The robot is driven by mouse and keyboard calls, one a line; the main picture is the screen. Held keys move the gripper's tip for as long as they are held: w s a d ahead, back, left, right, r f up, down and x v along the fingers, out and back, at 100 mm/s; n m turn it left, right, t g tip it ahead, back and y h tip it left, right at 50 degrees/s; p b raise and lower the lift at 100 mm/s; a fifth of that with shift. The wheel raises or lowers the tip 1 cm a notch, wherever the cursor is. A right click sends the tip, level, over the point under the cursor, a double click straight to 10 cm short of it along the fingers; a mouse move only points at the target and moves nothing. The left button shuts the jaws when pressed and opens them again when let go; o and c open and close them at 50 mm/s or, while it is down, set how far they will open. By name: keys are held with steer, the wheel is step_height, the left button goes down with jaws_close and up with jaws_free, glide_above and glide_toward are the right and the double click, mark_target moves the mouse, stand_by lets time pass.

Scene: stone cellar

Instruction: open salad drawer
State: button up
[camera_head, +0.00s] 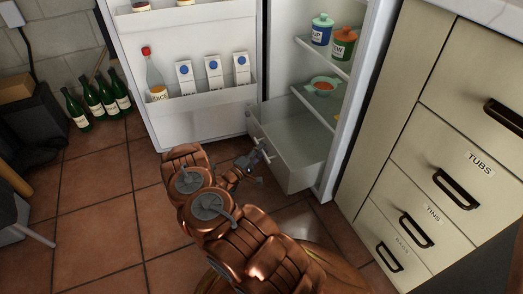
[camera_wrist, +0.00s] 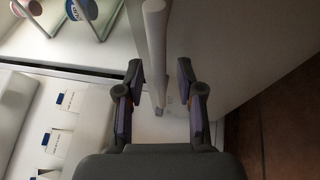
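The salad drawer (camera_head: 301,174) is a pale box at the bottom of the open fridge. It stands partly pulled out, and its inside shows from above. Its white bar handle (camera_wrist: 156,45) shows in the wrist view, in front of the pale drawer front (camera_wrist: 225,50). My gripper (camera_head: 254,159) is at the drawer front by the handle. In the wrist view my gripper (camera_wrist: 160,88) has its two fingers apart, one on each side of the bar. Gaps show between the fingers and the bar.
The fridge door (camera_head: 200,121) stands open at left, with a bottle (camera_head: 155,80) and cartons (camera_head: 214,75). Jars (camera_head: 343,44) and an orange-green bowl (camera_head: 323,86) stand on shelves. Cabinet drawers (camera_head: 440,180) are at right, green bottles (camera_head: 95,100) at left. Tiled floor (camera_head: 100,210) is clear.

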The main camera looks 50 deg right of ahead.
steer(key=a+f, duration=0.2)
steer(key=a, duration=0.9)
steer(key=shift+w+a, duration=0.2)
steer(key=shift+a, duration=0.05)
